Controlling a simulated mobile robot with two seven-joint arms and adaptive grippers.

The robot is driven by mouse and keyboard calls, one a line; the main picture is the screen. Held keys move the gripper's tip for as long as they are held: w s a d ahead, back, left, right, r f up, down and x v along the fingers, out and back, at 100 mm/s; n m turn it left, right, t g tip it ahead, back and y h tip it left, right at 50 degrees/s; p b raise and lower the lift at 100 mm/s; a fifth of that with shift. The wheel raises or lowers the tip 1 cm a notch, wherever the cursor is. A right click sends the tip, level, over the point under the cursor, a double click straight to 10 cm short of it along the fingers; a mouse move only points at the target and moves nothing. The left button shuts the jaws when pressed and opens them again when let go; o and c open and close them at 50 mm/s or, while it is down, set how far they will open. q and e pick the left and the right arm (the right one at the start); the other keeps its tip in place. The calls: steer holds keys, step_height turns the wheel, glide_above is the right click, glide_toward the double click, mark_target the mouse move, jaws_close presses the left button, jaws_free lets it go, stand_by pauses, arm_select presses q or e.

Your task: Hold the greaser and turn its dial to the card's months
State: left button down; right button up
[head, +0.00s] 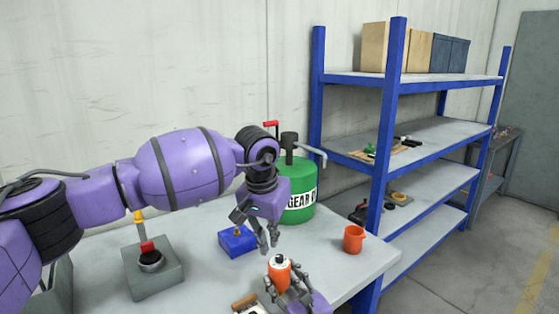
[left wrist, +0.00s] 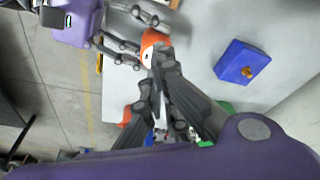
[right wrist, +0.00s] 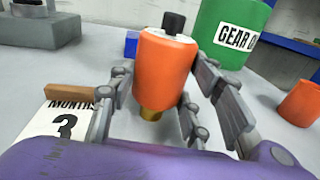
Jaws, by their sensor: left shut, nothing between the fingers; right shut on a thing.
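The greaser (head: 279,272) is an orange cylinder with a white top, a black dial (right wrist: 173,22) and a brass fitting (right wrist: 150,114) underneath. My right gripper (head: 285,288) is shut around its body and holds it roughly upright, slightly tilted; it also shows in the left wrist view (left wrist: 151,38). My left gripper (head: 268,250) is shut and empty, fingertips pointing down just above the greaser's top. Contact with the dial cannot be told. The card (right wrist: 60,122) reads "MONTHS 3" and leans on a wooden holder (right wrist: 68,91) at the left of the right wrist view.
A green gear oil can (head: 299,190) stands at the back of the table. A blue box (head: 237,241) with a brass fitting, an orange cup (head: 354,239) and a grey block with a red-and-black knob (head: 150,272) are around. A blue shelf rack (head: 395,120) stands at right.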

mark_target(282, 269)
arm_select(q)
steer(key=shift+r, duration=0.1)
steer(key=shift+s+d+f+n+y, duration=0.1)
steer(key=shift+d+f+n+y, duration=0.2)
steer(key=shift+f+n, duration=0.75)
steer(key=shift+s+d+f+n+y, duration=0.15)
steer(key=shift+d+f+n, duration=0.2)
steer(key=shift+f+n, duration=0.65)
steer(key=shift+s+d+f+n+y, duration=0.1)
steer(key=shift+d+f+n+y, duration=0.2)
steer(key=shift+f+n, duration=0.7)
steer(key=shift+f, duration=0.1)
steer(key=shift+d+f, duration=0.1)
steer(key=shift+d, duration=0.25)
